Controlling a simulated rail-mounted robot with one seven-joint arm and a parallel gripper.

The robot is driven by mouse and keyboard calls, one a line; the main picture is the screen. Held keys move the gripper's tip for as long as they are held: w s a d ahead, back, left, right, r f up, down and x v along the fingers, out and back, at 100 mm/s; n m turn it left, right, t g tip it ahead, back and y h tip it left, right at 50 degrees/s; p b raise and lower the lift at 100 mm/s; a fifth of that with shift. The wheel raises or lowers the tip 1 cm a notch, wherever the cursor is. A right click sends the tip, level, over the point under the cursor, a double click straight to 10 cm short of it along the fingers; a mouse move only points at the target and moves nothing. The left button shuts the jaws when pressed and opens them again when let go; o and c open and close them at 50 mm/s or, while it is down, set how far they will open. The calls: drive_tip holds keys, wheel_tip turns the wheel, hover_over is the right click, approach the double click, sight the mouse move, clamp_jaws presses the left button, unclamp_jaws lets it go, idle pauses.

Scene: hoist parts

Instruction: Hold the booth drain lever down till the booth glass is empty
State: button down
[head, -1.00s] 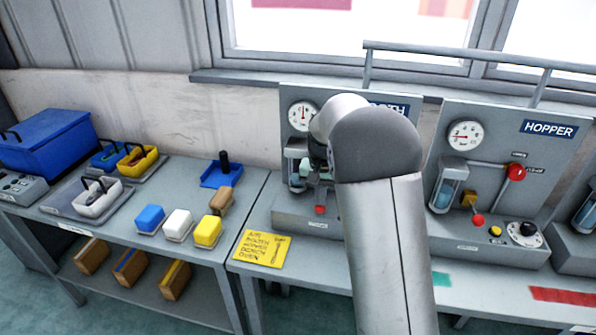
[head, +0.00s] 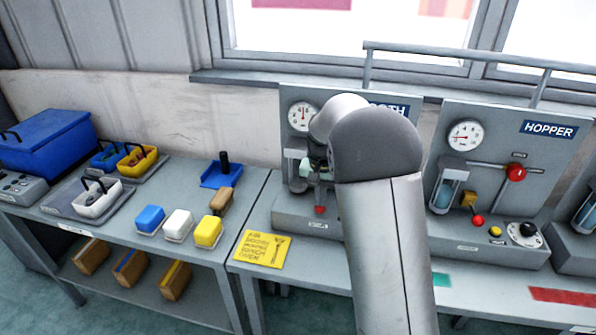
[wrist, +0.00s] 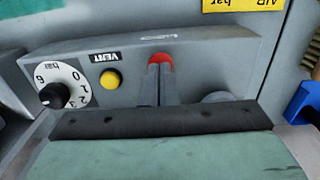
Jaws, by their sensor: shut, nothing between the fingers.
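The booth station (head: 290,98) stands behind my arm, which hides much of its panel and sign. The booth glass (head: 293,168) at its left looks clear grey, with no blue liquid visible; my gripper partly covers it. The booth drain lever's red knob (head: 320,210) shows low on the station, just below my gripper (head: 319,194). In the wrist view the red knob (wrist: 160,58) shows right at the tips of my shut, empty gripper (wrist: 158,68). Contact looks likely, but I cannot tell how far down the lever is.
A yellow vent button (wrist: 110,79) and a bar dial (wrist: 62,87) sit beside the fingers. The hopper station (head: 482,145) stands to the right, its glass (head: 446,190) holding blue liquid. A yellow note (head: 262,249) lies on the bench; the left table (head: 110,215) holds caddies and blocks.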

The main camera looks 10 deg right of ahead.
wheel_tip(320, 180, up, 7)
drive_tip(key=p, duration=0.5)
idle(0.4)
drive_tip(key=s+a+r+b, duration=0.1)
drive_tip(key=s+a+r, duration=0.2)
drive_tip(key=s, duration=0.6)
drive_tip(key=shift+s+a, duration=0.15)
drive_tip(key=shift+a, duration=0.15)
idle(0.6)
drive_tip(key=s+d+f+n, duration=0.1)
drive_tip(key=s+n, duration=0.1)
drive_tip(key=s, duration=1)
drive_tip(key=s+d+f+n, duration=0.1)
drive_tip(key=s+d+n, duration=0.1)
drive_tip(key=s, duration=1)
drive_tip(key=shift+s+d+f+t, duration=0.2)
drive_tip(key=shift+s+t, duration=0.05)
drive_tip(key=shift+t, duration=0.05)
drive_tip(key=shift+d, duration=0.1)
